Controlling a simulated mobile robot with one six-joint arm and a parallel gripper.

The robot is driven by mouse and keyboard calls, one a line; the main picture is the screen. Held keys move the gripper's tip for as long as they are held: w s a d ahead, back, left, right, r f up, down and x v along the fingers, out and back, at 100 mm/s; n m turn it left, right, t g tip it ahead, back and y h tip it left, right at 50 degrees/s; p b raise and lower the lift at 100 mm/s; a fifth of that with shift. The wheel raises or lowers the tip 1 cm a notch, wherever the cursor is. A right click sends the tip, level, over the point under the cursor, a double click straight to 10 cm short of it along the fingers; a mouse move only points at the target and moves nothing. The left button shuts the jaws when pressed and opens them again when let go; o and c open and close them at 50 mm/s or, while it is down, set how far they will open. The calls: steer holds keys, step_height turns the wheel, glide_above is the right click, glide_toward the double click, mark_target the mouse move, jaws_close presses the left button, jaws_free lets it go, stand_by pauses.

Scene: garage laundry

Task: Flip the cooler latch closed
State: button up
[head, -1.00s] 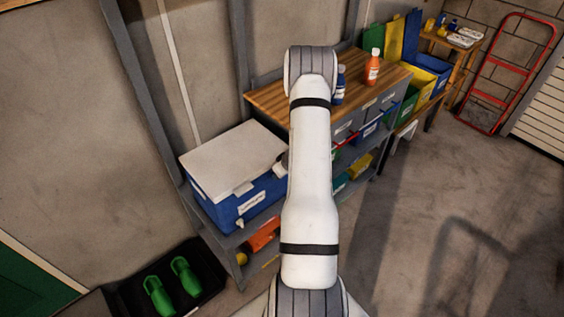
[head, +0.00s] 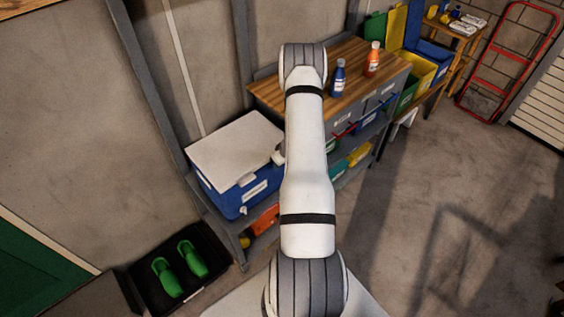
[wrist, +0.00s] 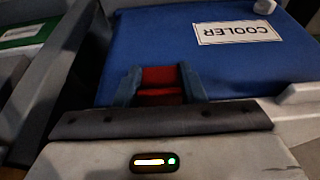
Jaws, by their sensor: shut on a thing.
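The blue cooler (head: 222,200) with a white lid (head: 232,150) stands on the shelf left of my arm. Its lid looks down. A white latch-like tab (head: 246,180) shows at the lid's front edge, above the label (head: 256,190). In the wrist view the cooler's blue front (wrist: 165,40) is upside down, with the COOLER label (wrist: 237,30) and a white piece (wrist: 300,93) at the right. My gripper (wrist: 160,80) is at the cooler front, its fingers around a red piece (wrist: 160,76). I cannot tell whether this is a latch. The arm hides the gripper in the head view.
A wooden worktop (head: 350,85) right of the cooler holds a blue bottle (head: 338,80) and an orange bottle (head: 372,60). Bins fill the shelves below. A black tray (head: 205,285) with green shoes lies on the floor at the left. The floor at right is open.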

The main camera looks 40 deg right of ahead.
steer(key=o, duration=1)
steer(key=shift+v, duration=3.9)
